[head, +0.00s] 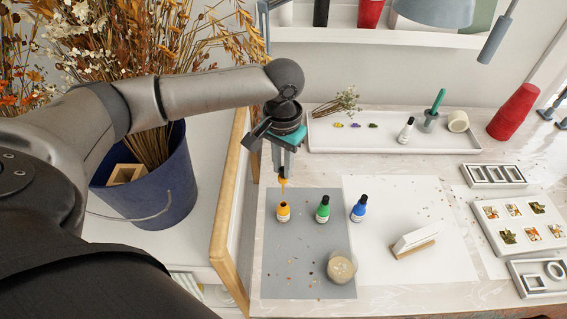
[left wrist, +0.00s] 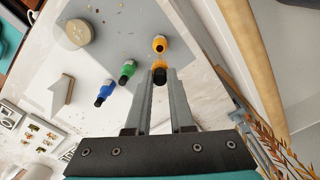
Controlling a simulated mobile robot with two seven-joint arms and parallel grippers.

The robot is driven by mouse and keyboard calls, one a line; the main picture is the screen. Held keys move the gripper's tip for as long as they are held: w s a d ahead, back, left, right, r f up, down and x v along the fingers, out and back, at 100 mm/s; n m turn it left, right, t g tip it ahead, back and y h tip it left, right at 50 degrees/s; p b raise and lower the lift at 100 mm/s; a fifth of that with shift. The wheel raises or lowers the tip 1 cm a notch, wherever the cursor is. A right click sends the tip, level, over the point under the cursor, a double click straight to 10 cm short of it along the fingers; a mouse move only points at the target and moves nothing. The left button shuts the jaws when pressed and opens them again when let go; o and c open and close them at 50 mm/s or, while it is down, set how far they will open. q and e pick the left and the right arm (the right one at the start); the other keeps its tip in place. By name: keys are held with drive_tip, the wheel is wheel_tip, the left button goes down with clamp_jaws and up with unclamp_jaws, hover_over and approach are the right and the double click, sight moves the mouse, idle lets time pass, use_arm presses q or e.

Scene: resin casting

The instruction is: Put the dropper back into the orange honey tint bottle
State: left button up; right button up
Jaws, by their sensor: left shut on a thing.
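The orange bottle (head: 283,213) stands upright on the grey mat with its dark mouth open; it also shows in the left wrist view (left wrist: 160,44). My left gripper (head: 286,158) is shut on the dropper (head: 283,180), whose orange-tinted tip points down just above the bottle. In the left wrist view the dropper's black and orange end (left wrist: 159,77) sits between the fingertips (left wrist: 160,85), close to the bottle mouth. Whether the tip touches the mouth, I cannot tell. My right gripper is not in view.
A green bottle (head: 323,212) and a blue bottle (head: 359,211), both with black caps, stand right of the orange one. A round cup (head: 341,268) sits on the grey mat (head: 280,265). A white card in a holder (head: 415,238) stands farther right. A blue bucket (head: 150,200) is at left.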

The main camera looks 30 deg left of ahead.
use_arm(q)
drive_tip(key=shift+r+p, duration=0.1)
drive_tip(key=shift+p, duration=0.2)
drive_tip(key=shift+f, duration=2)
drive_tip(key=shift+p, duration=0.8)
drive_tip(key=shift+p, duration=0.5)
drive_tip(key=shift+f, duration=0.15)
